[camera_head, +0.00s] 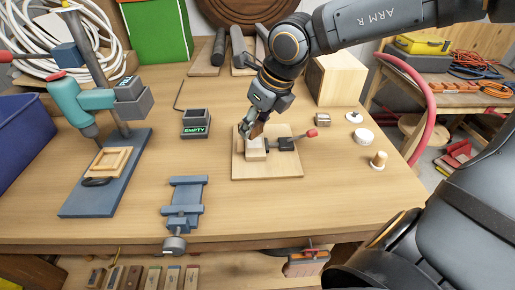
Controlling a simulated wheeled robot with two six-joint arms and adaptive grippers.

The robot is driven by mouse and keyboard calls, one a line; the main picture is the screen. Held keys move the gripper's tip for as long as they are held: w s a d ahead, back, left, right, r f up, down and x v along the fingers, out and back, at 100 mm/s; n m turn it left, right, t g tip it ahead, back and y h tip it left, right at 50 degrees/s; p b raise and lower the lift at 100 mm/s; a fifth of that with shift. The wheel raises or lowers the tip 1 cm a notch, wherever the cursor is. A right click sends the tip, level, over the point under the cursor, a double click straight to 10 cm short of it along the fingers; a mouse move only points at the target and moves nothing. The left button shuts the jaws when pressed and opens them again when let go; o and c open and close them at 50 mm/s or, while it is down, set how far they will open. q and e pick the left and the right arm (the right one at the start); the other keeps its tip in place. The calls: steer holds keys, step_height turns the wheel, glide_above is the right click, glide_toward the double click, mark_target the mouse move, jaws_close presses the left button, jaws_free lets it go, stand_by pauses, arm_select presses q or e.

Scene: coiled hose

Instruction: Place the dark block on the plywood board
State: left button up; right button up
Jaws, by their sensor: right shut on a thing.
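The plywood board (282,170) lies flat on the workbench, right of centre. A pale wooden block (256,152) sits on it, beside a black toggle clamp with a red-tipped handle (288,143). My right gripper (252,130) comes down from the upper right over the left part of the board. It is shut on the dark block (258,130), a small brown piece showing between its fingers, just above or against the pale block. I cannot tell whether the two touch. The gripper hides part of the dark block. My left gripper is not in view.
A drill press (84,105) stands at the left, and a blue-grey vise (184,203) lies near the front edge. A small holder marked EMPTY (196,123) is left of the board. Small pieces and a wooden box (335,79) are at the right.

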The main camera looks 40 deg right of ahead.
steer(key=p, duration=0.1)
glide_toward(254, 142)
steer(key=shift+w+a+f, duration=0.2)
steer(key=shift+w+f, duration=0.2)
steer(key=shift+w, duration=0.05)
steer(key=shift+w+a+f, duration=0.25)
steer(key=shift+w+f, duration=0.1)
steer(key=shift+w, duration=0.05)
steer(key=shift+w+d+f+p, duration=0.1)
steer(key=shift+f+p, duration=0.15)
steer(key=shift+f, duration=0.7)
steer(key=shift+w+d+f+p, duration=0.1)
steer(key=shift+f+p, duration=0.15)
steer(key=shift+f, duration=0.7)
steer(key=shift+w+f, duration=0.1)
steer(key=shift+f+b, duration=0.15)
steer(key=shift+b, duration=0.25)
steer(key=o, duration=1)
steer(key=shift+o, duration=0.2)
